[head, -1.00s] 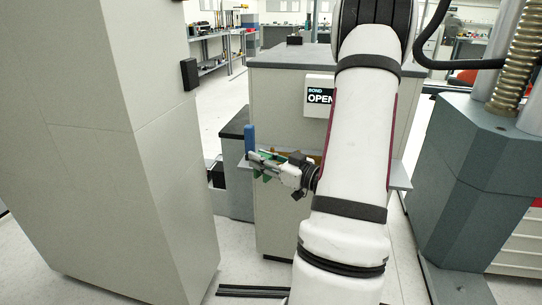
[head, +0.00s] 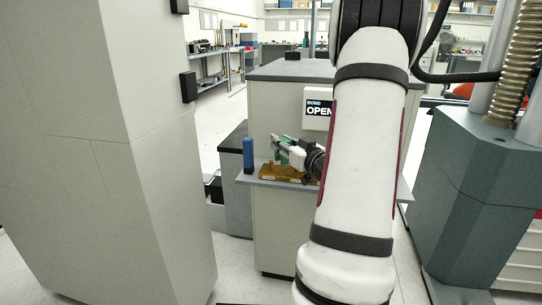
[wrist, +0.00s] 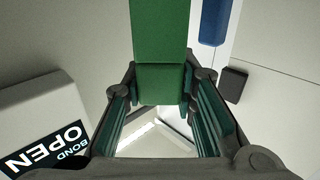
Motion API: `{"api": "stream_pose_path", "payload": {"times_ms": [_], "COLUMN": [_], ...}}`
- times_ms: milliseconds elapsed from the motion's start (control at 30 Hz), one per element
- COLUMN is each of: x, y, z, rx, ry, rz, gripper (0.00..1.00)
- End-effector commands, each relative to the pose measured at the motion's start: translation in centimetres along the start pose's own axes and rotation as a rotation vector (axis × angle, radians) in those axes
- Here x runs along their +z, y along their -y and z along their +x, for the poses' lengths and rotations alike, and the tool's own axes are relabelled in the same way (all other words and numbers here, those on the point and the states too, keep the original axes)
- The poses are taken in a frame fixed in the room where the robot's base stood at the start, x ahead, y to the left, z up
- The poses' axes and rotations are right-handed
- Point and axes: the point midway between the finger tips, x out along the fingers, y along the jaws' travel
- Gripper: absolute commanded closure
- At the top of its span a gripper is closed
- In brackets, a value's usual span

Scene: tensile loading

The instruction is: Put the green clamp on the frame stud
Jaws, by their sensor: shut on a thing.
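The green clamp (wrist: 161,45) is held in my gripper (wrist: 162,84), which is closed around it. In the wrist view the clamp is a green block running up out of the top edge. In the head view only small green patches of the clamp (head: 297,158) show at my gripper (head: 284,148). My gripper is above or in front of a brown-yellow holder (head: 279,174) on a grey shelf; the gap cannot be told. I cannot make out the frame stud in either view.
A blue cylinder (head: 248,155) stands at the left end of the grey shelf (head: 250,180). A cabinet behind bears a BOND OPEN sign (head: 318,109). A tall pale cabinet (head: 100,170) stands left. A grey-green machine (head: 480,180) with columns stands right. Floor shows between them.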

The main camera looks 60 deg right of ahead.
Motion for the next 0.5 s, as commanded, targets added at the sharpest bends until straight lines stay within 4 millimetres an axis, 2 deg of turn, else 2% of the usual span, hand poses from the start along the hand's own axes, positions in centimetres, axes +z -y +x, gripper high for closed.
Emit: {"api": "stream_pose_path", "payload": {"times_ms": [100, 200, 367, 500], "x": [0.4, 0.4, 0.7, 2.3], "y": [0.8, 1.2, 1.4, 1.4], "z": [2.4, 3.7, 4.3, 4.3], "rx": [-0.002, -0.001, 0.000, 0.001], "ry": [-0.001, -0.001, 0.000, 0.003], "rz": [-0.001, -0.001, 0.000, 0.003], "gripper": [1.00, 1.00, 1.00, 1.00]}}
